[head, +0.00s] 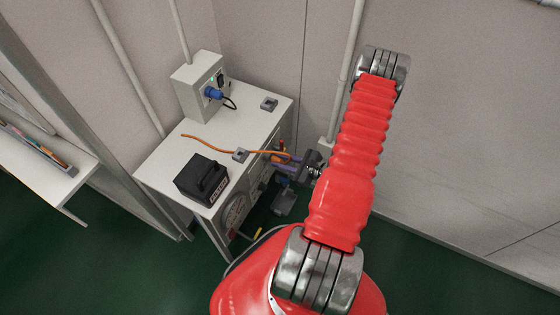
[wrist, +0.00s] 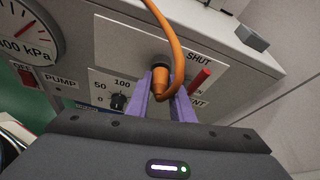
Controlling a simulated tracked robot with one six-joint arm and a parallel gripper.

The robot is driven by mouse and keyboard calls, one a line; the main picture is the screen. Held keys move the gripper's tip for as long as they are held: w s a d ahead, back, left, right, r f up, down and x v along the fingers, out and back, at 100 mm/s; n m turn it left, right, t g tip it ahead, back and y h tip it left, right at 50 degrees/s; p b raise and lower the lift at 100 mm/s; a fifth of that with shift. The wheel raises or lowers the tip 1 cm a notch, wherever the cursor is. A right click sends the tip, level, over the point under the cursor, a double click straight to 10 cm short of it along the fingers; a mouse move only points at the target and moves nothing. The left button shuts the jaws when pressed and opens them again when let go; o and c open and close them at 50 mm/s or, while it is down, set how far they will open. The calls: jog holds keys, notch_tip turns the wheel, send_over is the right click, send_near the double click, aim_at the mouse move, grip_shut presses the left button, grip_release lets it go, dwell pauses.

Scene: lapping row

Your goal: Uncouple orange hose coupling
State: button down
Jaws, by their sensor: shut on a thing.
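The orange hose coupling (wrist: 159,80) sits at a dark round port on the cabinet's front panel (wrist: 125,50). My gripper (wrist: 164,98) has its purple fingers on either side of the coupling and is shut on it. The orange hose (wrist: 176,55) curves up from the coupling past the panel's top edge. In the head view, the hose (head: 210,148) runs over the cabinet top, and my gripper (head: 284,160) is at the cabinet's right-hand front. The coupling is hard to make out there.
A red lever (wrist: 200,79) stands close to the right finger, by the SHUT lettering. A knob (wrist: 118,101), a red pump switch (wrist: 26,76) and a gauge (wrist: 25,32) lie to the left. A black box (head: 202,178) stands on the white cabinet (head: 160,170).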

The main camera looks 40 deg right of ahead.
jog(key=shift+s+d, duration=0.2)
jog(key=shift+s, duration=0.35)
jog(key=shift+s+d, duration=0.2)
jog(key=shift+s, duration=0.35)
dwell(0.6)
jog(key=shift+s+d, duration=0.35)
jog(key=shift+s, duration=0.55)
jog(key=shift+s+d, duration=0.3)
jog(key=shift+s, duration=0.6)
